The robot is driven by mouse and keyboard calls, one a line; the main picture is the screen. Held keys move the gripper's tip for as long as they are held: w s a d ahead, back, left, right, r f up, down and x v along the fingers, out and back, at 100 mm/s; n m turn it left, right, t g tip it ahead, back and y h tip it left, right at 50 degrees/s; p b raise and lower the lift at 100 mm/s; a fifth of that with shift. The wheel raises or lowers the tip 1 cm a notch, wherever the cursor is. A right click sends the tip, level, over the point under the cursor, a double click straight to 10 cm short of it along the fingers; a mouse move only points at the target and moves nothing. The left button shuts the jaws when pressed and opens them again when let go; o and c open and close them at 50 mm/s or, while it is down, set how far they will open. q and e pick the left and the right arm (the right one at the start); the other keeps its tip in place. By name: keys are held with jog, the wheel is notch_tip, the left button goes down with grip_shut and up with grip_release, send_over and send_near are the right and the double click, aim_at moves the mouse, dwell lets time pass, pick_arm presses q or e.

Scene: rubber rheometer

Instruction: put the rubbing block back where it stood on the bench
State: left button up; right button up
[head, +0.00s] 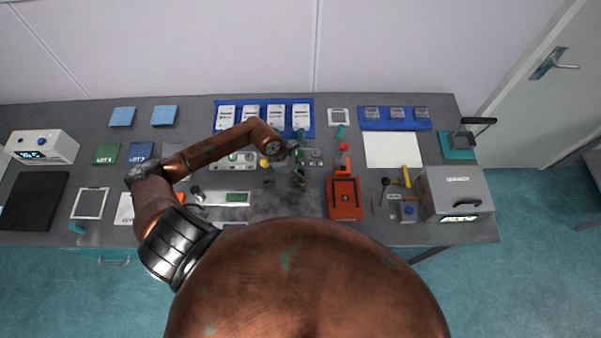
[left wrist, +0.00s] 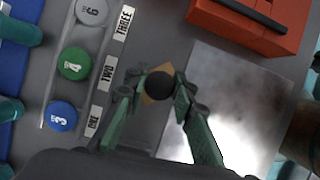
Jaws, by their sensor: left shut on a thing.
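The rubbing block shows in the left wrist view as a black round knob (left wrist: 159,87) over a small tan base. My left gripper (left wrist: 158,82) has one green finger on each side of the knob and is shut on it. In the head view my left gripper (head: 299,165) is over the middle of the bench (head: 320,153), left of the red device. The block cannot be made out in the head view. Whether its base touches the surface below is unclear. My right gripper is in neither view.
A smudged shiny plate (left wrist: 235,100) lies beside the gripper in the left wrist view. A strip with numbered round pieces (left wrist: 74,63) lies on the other side. The red device (head: 344,198) stands close by. A white sheet (head: 393,149) lies farther right.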

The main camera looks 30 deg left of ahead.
pick_arm(q)
jog(key=o, duration=0.6)
jog(key=shift+f, duration=0.15)
jog(key=o, duration=0.5)
jog(key=shift+r, duration=0.25)
jog(key=shift+a+r, duration=0.2)
jog(key=shift+r, duration=0.1)
jog(key=b+v, duration=0.2)
jog(key=v, duration=0.9)
jog(key=shift+s+r, duration=0.1)
jog(key=shift+r, duration=0.05)
